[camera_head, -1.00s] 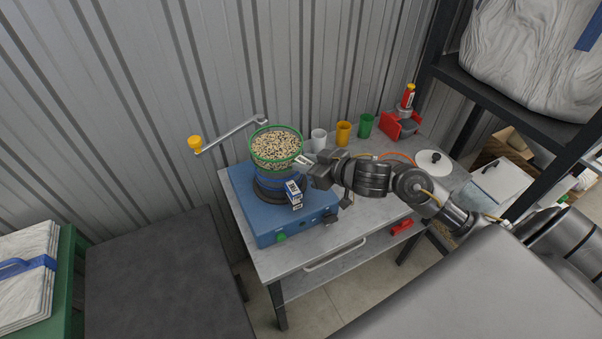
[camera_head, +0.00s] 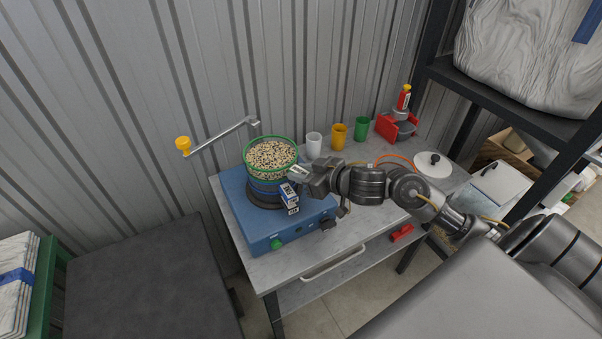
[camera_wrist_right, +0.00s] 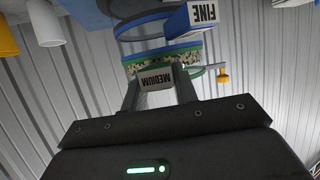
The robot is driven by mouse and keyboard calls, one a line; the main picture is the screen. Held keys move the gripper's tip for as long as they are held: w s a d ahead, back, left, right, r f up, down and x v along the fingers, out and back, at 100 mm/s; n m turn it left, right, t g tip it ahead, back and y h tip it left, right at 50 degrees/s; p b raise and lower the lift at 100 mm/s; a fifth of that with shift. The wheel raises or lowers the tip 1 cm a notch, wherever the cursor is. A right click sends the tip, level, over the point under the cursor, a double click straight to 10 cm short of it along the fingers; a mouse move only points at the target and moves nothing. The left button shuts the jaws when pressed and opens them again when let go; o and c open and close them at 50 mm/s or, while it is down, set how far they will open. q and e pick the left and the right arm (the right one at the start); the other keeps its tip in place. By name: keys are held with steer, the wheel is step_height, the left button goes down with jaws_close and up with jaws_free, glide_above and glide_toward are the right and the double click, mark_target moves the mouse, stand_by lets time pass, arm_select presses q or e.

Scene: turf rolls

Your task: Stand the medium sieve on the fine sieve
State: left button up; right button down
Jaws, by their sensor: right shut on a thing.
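The medium sieve (camera_head: 262,175) has a green rim and is full of speckled grains. It looks level, directly over the blue-ringed fine sieve (camera_head: 262,187) on the blue machine (camera_head: 262,222). Very little gap shows between them; I cannot tell whether they touch. My right gripper (camera_head: 298,172) is shut on the medium sieve's MEDIUM label tab (camera_wrist_right: 156,78) at its right side. The fine sieve's FINE label block (camera_head: 289,194) sticks out just below my fingers and also shows in the right wrist view (camera_wrist_right: 196,17). My left gripper is out of view.
White (camera_head: 313,145), yellow (camera_head: 338,137) and green cups (camera_head: 362,129) stand behind my right arm. A crank arm with a yellow knob (camera_head: 183,144) reaches out at the left. A white lid (camera_head: 432,164) and a red clamp-like holder (camera_head: 386,128) are at the right.

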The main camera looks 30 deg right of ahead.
steer(key=c, duration=1.1)
jaws_free()
steer(key=shift+r, duration=0.1)
steer(key=shift+p+v, duration=1.1)
steer(key=shift+v, duration=4.95)
